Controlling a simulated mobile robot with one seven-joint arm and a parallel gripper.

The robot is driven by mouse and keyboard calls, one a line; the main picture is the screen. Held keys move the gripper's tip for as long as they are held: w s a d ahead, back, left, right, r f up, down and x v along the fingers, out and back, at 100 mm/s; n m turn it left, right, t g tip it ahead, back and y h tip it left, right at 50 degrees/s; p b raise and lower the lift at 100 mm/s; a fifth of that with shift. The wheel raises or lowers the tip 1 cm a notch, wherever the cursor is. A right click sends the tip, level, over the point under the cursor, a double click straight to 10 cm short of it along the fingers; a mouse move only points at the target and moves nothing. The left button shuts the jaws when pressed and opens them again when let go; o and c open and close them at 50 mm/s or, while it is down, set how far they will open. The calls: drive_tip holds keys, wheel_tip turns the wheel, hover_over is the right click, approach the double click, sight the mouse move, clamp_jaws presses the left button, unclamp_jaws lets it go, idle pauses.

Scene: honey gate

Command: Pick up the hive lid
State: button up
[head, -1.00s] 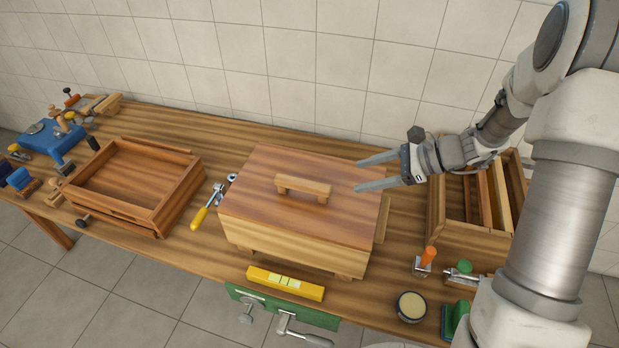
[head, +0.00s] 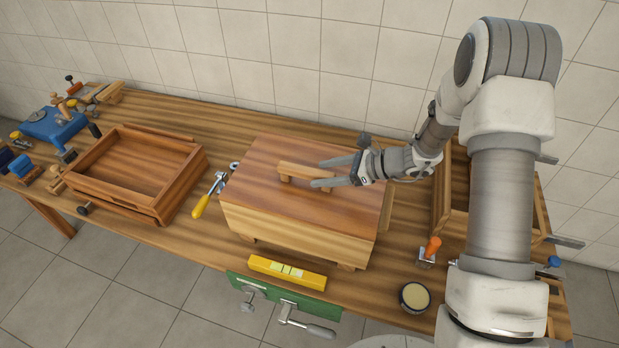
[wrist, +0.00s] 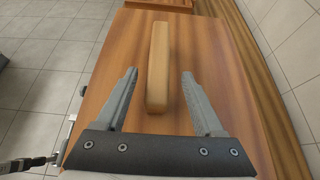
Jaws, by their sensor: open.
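The hive lid (head: 275,207) is a flat reddish-brown wooden top on a lighter wooden hive box (head: 300,240) in the middle of the bench. A raised wooden bar handle (head: 305,174) runs across the lid. My gripper (head: 322,172) is over the lid near the handle's right end, with its fingers pointing left. In the wrist view my gripper (wrist: 160,88) is open and empty. Its two fingers lie either side of the line of the handle (wrist: 159,62), whose near end reaches between the fingertips. I cannot tell the exact height of the fingers above the lid.
An open wooden tray (head: 135,170) stands left of the hive. A yellow-handled tool (head: 203,203) lies between them. A round tin (head: 415,297) and a wooden crate (head: 443,195) are to the right.

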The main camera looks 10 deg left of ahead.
sight(306, 173)
drive_tip(key=shift+a+r+x, duration=0.1)
drive_tip(key=shift+r+x, duration=0.1)
drive_tip(key=shift+x, duration=1.15)
drive_tip(key=shift+a+r+x, duration=0.1)
drive_tip(key=shift+r+x, duration=0.1)
drive_tip(key=shift+x, duration=1.15)
clamp_jaws()
drive_tip(key=shift+r, duration=0.1)
